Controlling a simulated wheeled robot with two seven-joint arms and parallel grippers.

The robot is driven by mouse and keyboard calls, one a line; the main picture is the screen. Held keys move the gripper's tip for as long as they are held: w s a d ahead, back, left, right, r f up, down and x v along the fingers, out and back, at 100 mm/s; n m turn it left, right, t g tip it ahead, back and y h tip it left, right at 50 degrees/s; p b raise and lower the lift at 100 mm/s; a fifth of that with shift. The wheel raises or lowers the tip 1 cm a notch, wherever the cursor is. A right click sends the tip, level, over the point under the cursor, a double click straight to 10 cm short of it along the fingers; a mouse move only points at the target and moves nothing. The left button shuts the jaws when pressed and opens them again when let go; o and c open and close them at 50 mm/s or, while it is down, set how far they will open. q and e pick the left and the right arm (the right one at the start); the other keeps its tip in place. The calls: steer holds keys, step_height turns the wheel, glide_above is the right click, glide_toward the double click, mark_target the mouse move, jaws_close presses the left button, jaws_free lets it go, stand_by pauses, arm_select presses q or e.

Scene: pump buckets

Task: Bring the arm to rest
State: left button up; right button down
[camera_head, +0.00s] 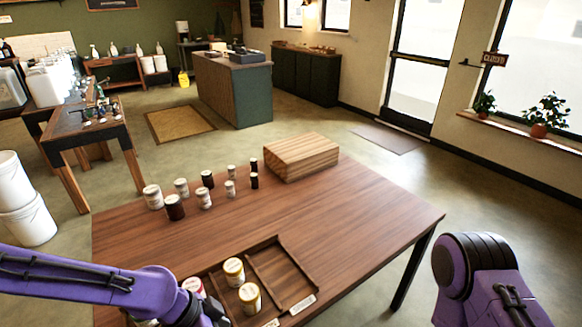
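My purple left arm (90,280) comes in from the left and reaches over the near left part of the wooden table (370,215). Its dark wrist end runs out of the picture at the bottom edge, beside the tray, so its fingers do not show. My purple right arm (485,285) is at the lower right, off the table's right side. Its gripper is also out of view.
Several jars (204,199) and a wooden block (301,156) stand farther back. The table's right part is clear.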

arm_select(q)
steer(key=s+a+f+n+t+y, duration=0.1)
steer(key=s+a+f+n, duration=0.1)
steer(key=s+f+n, duration=0.35)
steer(key=s+a+f+n+y, duration=0.1)
steer(key=s+a+f+n, duration=0.1)
steer(key=f+n, duration=0.6)
steer(key=s+a+f+n+t+y, duration=0.1)
steer(key=s+a+f+n+y, duration=0.1)
steer(key=s+a+f+y, duration=0.3)
steer(key=s+a+f+n+t+y, duration=0.15)
steer(key=s+a, duration=0.25)
steer(key=a, duration=0.4)
step_height(320, 180, down, 11)
steer(key=n+b, duration=0.1)
steer(key=b, duration=0.9)
steer(key=shift+w+y, duration=0.25)
steer(key=shift+y, duration=0.1)
arm_select(e)
step_height(320, 180, down, 10)
steer(key=shift+s, duration=0.15)
arm_select(q)
steer(key=shift+a+r+g, duration=0.1)
steer(key=shift+g, duration=0.15)
